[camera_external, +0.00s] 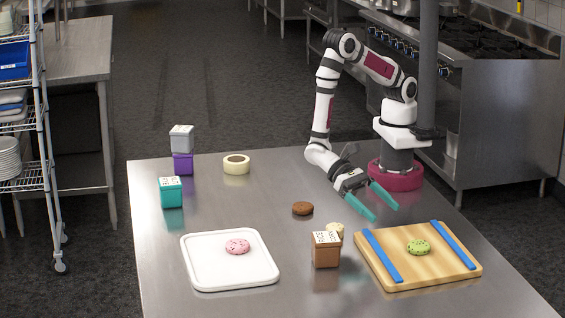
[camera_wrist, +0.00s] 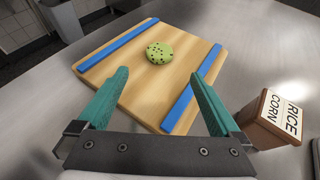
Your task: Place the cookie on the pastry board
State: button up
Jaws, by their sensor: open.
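The wooden board (camera_external: 435,268) with two blue strips lies at the right of the table and fills the middle of the wrist view (camera_wrist: 140,90). A green speckled round cookie (camera_external: 419,247) lies on it between the strips, also in the wrist view (camera_wrist: 159,53). A brown round cookie (camera_external: 302,208) lies on bare table left of my gripper. A pink sprinkled round cookie (camera_external: 237,246) lies on a white board (camera_external: 215,275) at the left. My gripper (camera_external: 387,210) is open and empty above the table, behind the wooden board; its teal fingers show in the wrist view (camera_wrist: 160,78).
A brown box (camera_external: 326,255), lettered rice and corn in the wrist view (camera_wrist: 262,130), stands left of the wooden board, partly hiding a pale item (camera_external: 336,230). Teal (camera_external: 171,194), purple (camera_external: 183,165) and grey (camera_external: 181,140) boxes and a tape roll (camera_external: 236,165) stand at the back left.

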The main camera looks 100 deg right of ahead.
jog(key=d+r+n+h, duration=0.2)
jog(key=d+r+n, duration=0.1)
jog(key=d+r, duration=0.5)
jog(key=s+d+r+n+t+h, duration=0.1)
jog(key=s+d+r+t+h, duration=0.1)
jog(key=d, duration=0.5)
jog(key=s+d+r+n+t+h, duration=0.1)
jog(key=d+r+t+h, duration=0.1)
jog(key=d, duration=0.6)
jog(key=s+d+r+n+t+h, duration=0.1)
jog(key=s+d+r+t+h, duration=0.1)
jog(key=d, duration=0.5)
jog(key=shift+s+d+r+h, duration=0.2)
jog(key=shift+s+r+h, duration=0.15)
jog(key=shift+r+h, duration=0.55)
